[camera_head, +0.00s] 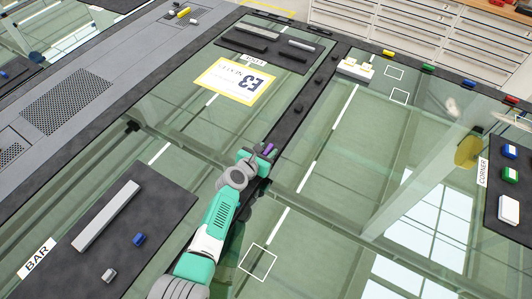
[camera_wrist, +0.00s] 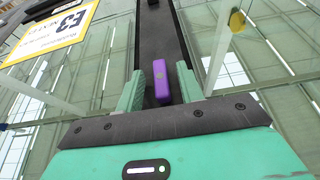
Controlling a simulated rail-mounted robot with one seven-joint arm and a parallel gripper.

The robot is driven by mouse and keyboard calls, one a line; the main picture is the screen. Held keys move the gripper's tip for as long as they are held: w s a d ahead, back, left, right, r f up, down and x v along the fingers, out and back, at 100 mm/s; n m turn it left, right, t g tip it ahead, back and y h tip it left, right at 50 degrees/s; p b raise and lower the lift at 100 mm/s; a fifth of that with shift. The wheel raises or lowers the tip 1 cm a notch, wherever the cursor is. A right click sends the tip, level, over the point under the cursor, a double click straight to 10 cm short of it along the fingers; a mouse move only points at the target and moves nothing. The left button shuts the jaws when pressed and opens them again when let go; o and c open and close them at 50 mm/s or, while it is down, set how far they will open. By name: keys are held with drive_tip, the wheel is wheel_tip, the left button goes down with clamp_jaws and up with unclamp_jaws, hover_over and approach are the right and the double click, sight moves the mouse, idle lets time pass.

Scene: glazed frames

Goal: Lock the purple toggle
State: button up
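The purple toggle (camera_wrist: 161,84) sits on the dark frame bar (camera_wrist: 158,30) in the wrist view. Its long side runs roughly along the bar. My gripper (camera_wrist: 160,72) is open, with one finger on each side of the toggle and a narrow gap showing on both sides. The near end of the toggle is close to the gripper's dark front edge. In the head view, a small purple part of the toggle (camera_head: 268,148) shows beside my gripper (camera_head: 263,154); the arm hides much of the bar there. I cannot tell whether the fingers touch the toggle.
Glass panes lie on both sides of the bar. A yellow-edged E3 sign (camera_head: 235,81) lies beyond, to the left. A dark BAR mat (camera_head: 150,215) holds a grey bar, a blue piece and a grey piece. A dark CORNER mat (camera_head: 497,225) is at the right.

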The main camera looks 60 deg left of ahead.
clamp_jaws()
